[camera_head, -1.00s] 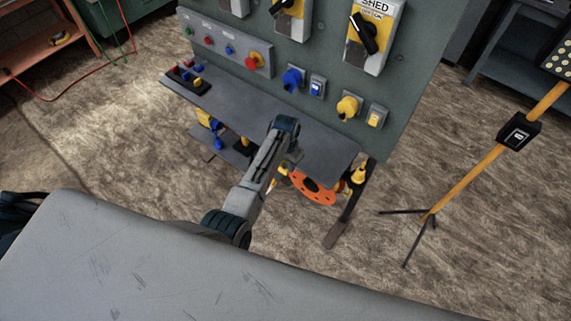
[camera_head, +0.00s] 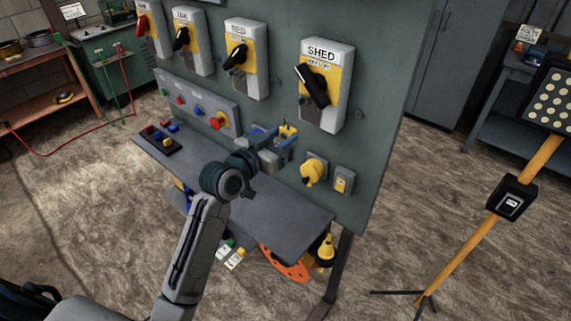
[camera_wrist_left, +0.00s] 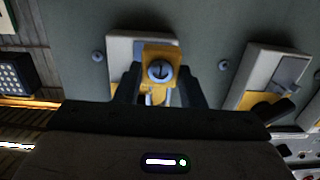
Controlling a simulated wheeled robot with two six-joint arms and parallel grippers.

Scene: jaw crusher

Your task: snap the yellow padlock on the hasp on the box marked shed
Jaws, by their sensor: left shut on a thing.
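My left gripper (camera_head: 284,140) is shut on the yellow padlock (camera_head: 287,131). It holds the padlock in front of the panel, below and left of the box marked SHED (camera_head: 341,108). In the left wrist view the padlock (camera_wrist_left: 161,58) sits between the fingers (camera_wrist_left: 160,88), its round keyhole facing the camera. The shackle is mostly hidden. A pale box (camera_wrist_left: 116,45) shows behind it, apart or touching I cannot tell. The SHED box has a black handle on a yellow plate; a small grey part (camera_head: 306,99) beside the handle may be its hasp. My right gripper is not in view.
Several similar switch boxes (camera_head: 260,65) line the panel to the left. A grey shelf (camera_head: 290,212) juts out under the panel. A yellow stand (camera_head: 470,248) is at the right, with open floor between.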

